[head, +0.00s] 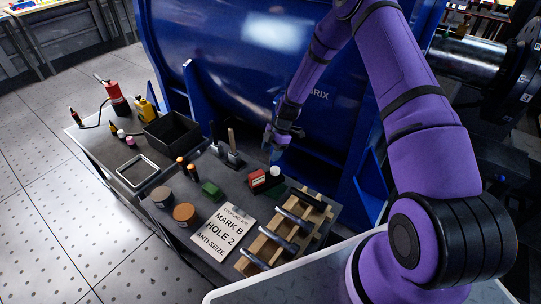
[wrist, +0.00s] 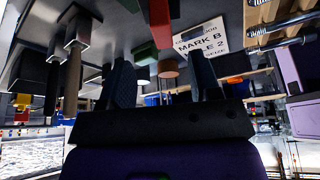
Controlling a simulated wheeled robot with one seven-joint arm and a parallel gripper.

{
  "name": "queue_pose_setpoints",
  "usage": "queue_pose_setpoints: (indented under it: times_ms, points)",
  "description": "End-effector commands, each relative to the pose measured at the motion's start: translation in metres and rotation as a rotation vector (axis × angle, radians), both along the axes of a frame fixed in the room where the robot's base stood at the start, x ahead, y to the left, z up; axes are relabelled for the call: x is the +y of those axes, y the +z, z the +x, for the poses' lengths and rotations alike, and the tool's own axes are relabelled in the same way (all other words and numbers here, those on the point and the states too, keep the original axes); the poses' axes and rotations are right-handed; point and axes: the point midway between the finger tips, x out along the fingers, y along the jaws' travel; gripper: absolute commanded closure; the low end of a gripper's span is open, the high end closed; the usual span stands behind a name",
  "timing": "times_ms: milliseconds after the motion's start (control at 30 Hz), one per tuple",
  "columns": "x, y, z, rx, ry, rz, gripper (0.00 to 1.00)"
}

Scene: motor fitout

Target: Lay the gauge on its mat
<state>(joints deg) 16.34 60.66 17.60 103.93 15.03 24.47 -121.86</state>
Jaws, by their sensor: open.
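I cannot tell for certain which thing is the gauge, and no mat is clearly recognisable. A small red-and-white block (head: 257,181) stands on the dark bench, with a dark green piece (head: 275,180) beside it. A green block (head: 211,190) lies nearer the front. My gripper (head: 276,141) is above the bench's back edge, beside the blue drum, apart from these things. In the wrist view my gripper (wrist: 163,75) shows two dark, spread fingers with nothing held between them. The red block (wrist: 159,22) and green block (wrist: 146,54) appear beyond them.
A printed card (head: 224,231) lies at the front, beside a wooden rack (head: 262,248) holding several metal tools. Two round tins (head: 184,213), upright tools (head: 232,150), a silver-rimmed frame (head: 137,170) and a black bin (head: 172,132) crowd the bench. The blue drum (head: 235,50) rises behind.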

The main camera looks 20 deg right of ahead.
Motion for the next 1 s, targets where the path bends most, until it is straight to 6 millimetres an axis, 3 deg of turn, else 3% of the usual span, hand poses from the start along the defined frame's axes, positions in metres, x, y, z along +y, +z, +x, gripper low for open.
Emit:
queue_pose_setpoints:
  times_ms: [233, 367, 667, 1000]
  points:
    - [-0.002, 0.01, 0.001, -0.002, -0.006, -0.006, 0.43]
    - [-0.005, 0.041, 0.004, 0.0, -0.047, -0.033, 0.43]
    - [-0.013, 0.166, -0.007, 0.006, -0.265, -0.134, 0.43]
    - [-0.018, 0.297, -0.052, -0.01, -0.563, -0.214, 0.43]
